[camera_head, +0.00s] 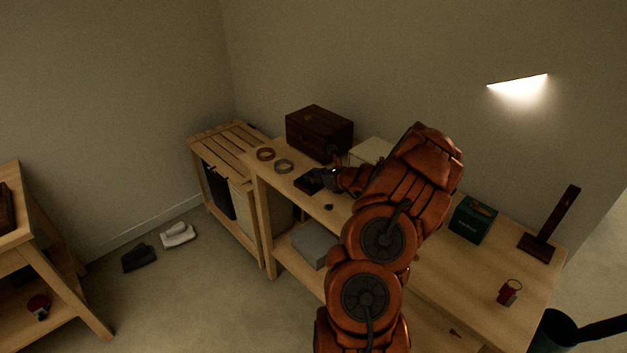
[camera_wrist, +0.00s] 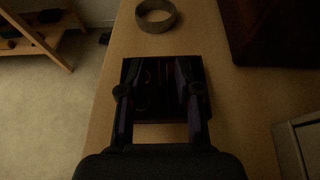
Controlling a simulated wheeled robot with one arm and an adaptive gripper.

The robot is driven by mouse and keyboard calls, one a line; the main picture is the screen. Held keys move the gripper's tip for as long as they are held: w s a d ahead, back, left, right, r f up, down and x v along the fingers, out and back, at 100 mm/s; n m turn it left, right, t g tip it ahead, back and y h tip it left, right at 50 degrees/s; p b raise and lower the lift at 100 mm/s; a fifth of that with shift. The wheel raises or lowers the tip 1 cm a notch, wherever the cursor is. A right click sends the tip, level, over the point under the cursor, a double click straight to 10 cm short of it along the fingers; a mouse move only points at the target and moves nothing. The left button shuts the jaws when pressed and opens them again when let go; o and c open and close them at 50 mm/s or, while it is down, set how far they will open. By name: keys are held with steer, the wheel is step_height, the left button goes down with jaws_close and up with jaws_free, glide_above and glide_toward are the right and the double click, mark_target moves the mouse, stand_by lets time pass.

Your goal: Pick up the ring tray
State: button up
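The ring tray (camera_wrist: 160,67) is a small dark square piece on the wooden bench, in the middle of the wrist view. In the head view the tray (camera_head: 307,185) lies near the bench's front edge, partly hidden by my gripper (camera_head: 326,178). In the wrist view my gripper (camera_wrist: 160,93) is open, its two dark fingers spread over the left and right sides of the tray. I cannot tell whether the fingers touch it. Dim light hides the tray's inner details.
A small dark object (camera_head: 328,207) lies near the front edge.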

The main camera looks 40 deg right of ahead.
steer(key=shift+w+f, duration=0.2)
steer(key=shift+w, duration=0.35)
jaws_close()
